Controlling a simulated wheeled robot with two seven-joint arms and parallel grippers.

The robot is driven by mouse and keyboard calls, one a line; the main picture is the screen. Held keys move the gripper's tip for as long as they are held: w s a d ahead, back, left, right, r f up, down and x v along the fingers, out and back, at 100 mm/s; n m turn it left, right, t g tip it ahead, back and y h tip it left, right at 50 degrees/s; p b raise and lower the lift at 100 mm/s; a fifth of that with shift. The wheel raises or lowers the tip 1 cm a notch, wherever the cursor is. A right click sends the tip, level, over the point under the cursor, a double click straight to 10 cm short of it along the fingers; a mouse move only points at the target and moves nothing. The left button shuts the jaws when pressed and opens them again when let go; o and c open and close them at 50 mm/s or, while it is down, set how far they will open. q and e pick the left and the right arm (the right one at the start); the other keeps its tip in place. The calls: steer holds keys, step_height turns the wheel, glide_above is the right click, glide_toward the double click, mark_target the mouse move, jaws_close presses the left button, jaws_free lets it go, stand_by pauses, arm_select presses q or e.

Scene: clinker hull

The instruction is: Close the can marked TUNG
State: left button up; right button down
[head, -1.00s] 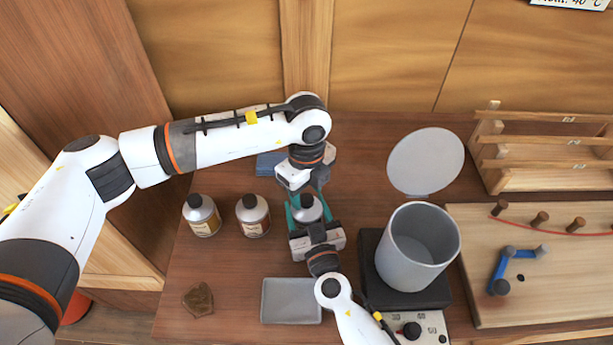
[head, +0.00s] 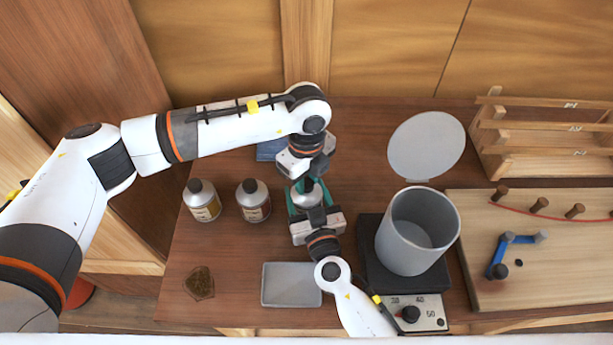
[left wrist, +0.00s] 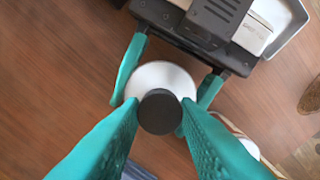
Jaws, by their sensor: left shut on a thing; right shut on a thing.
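A silver can (head: 304,198) stands between my two grippers; its label is hidden, so I cannot read a mark. In the left wrist view its pale round top (left wrist: 160,78) shows around a dark cap (left wrist: 160,112). My left gripper (head: 308,183) comes from above, its teal fingers (left wrist: 159,116) shut on the dark cap. The cap is at the can's top; I cannot tell how tightly it sits. My right gripper (head: 306,208) is shut around the can's body, its teal fingers on both sides.
Two capped cans (head: 202,200) (head: 253,200) stand to the left, labels unreadable. A grey tray (head: 291,300) and a brown piece (head: 199,282) lie in front. A large grey pot (head: 417,245) with raised lid (head: 427,146) stands on a hotplate at right. A pegged board (head: 550,285) lies beyond.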

arm_select(q)
steer(key=m, duration=1.2)
steer(key=shift+m, duration=0.3)
steer(key=m, duration=1.3)
steer(key=shift+m, duration=0.4)
steer(key=m, duration=0.7)
steer(key=shift+m, duration=0.4)
steer(key=o, duration=1.1)
steer(key=shift+f, duration=0.1)
